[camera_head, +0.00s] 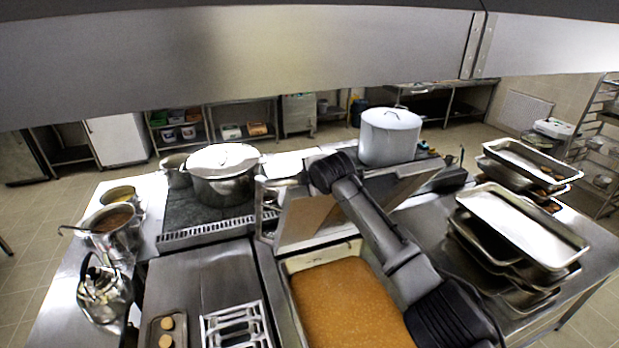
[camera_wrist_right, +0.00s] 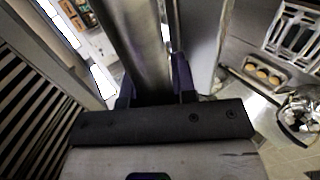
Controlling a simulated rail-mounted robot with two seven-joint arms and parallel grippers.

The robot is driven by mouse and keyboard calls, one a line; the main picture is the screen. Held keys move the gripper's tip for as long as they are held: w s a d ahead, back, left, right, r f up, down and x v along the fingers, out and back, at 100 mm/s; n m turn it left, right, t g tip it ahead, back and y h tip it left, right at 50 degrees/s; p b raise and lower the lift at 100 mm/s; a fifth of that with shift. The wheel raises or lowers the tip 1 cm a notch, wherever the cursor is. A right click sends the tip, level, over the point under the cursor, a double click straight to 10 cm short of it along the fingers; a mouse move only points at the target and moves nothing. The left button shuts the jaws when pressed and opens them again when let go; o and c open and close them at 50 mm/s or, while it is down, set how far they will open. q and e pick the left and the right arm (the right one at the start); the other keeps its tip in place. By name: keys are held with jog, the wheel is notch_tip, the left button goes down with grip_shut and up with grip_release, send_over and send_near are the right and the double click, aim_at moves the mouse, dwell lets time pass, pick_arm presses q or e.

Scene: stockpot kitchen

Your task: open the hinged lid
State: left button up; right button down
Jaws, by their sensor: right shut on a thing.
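The hinged lid (camera_head: 305,220) stands raised behind an open rectangular pan (camera_head: 290,268) filled with an orange-brown food (camera_head: 345,305). My right arm reaches in from the lower right across the pan and the lid, and its wrist is at the lid's upper edge. In the right wrist view, my right gripper (camera_wrist_right: 155,92) has its dark blue fingers on both sides of a long steel bar (camera_wrist_right: 140,40), which looks like the lid's handle. In the head view the fingertips are hidden. My left gripper is in neither view.
A large covered pot (camera_head: 222,175) stands on the stove to the left, and a white stockpot (camera_head: 390,136) stands behind the lid. Stacked steel trays (camera_head: 520,222) are at the right. A kettle (camera_head: 101,290) and a pot with a ladle (camera_head: 113,232) are at the left. A steel hood crosses the top.

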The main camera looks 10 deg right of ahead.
jog(key=shift+f, duration=0.25)
jog(key=c, duration=1)
grip_release()
jog(key=shift+o, duration=0.3)
jog(key=shift+r, duration=0.1)
jog(key=shift+s, duration=0.15)
jog(key=shift+s+d+r+b, duration=0.15)
jog(key=shift+s+r+b, duration=0.2)
jog(key=shift+s+b, duration=0.05)
jog(key=b+v, duration=0.5)
jog(key=v, duration=0.7)
jog(key=shift+s+r, duration=0.2)
jog(key=shift+r, duration=0.05)
